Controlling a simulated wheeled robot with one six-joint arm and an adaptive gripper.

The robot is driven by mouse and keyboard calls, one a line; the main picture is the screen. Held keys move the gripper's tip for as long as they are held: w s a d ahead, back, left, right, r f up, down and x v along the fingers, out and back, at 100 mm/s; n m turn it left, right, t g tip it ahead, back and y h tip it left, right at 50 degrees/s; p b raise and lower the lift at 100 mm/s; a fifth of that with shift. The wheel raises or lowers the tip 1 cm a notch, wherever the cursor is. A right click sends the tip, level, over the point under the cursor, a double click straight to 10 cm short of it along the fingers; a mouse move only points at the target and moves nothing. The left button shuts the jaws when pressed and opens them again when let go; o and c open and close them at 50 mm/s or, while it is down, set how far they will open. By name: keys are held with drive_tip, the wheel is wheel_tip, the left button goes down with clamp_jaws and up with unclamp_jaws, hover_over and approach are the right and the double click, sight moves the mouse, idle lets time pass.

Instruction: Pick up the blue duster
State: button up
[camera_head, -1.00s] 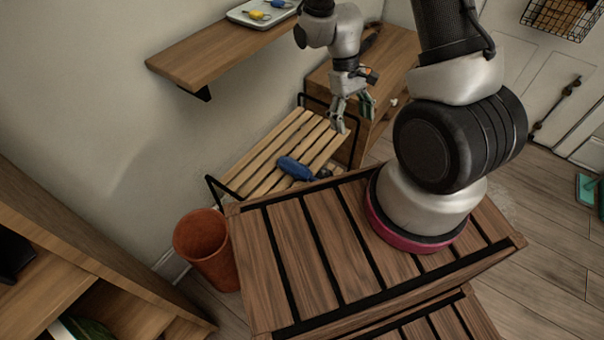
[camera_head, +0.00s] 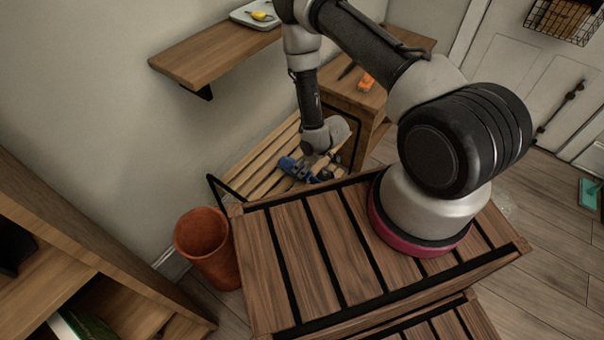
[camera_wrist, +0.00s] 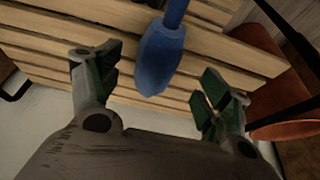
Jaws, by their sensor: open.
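The blue duster (camera_head: 288,164) lies on the slatted wooden rack (camera_head: 262,160) beside the wall, partly hidden behind my gripper (camera_head: 306,173) in the head view. In the wrist view, the duster (camera_wrist: 161,55) has a thick blue head and a thinner blue handle running up out of the frame. My gripper (camera_wrist: 158,90) is open, with green-padded fingers to the left and right of the duster's head. No finger visibly touches it. Whether the fingers are level with the duster or above it is hard to tell.
A terracotta pot (camera_head: 203,243) stands left of my base. A wooden shelf (camera_head: 205,62) with a white tray (camera_head: 252,20) is on the wall above the rack. A wooden cabinet (camera_head: 345,95) with an orange item (camera_head: 367,82) stands behind the rack. The rack has a black metal frame.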

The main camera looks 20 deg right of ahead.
sight(310, 177)
drive_tip(key=x, duration=0.7)
drive_tip(key=shift+s+d+f, duration=0.15)
drive_tip(key=shift+d+f, duration=0.05)
drive_tip(key=shift+f, duration=0.05)
drive_tip(key=c, duration=1.2)
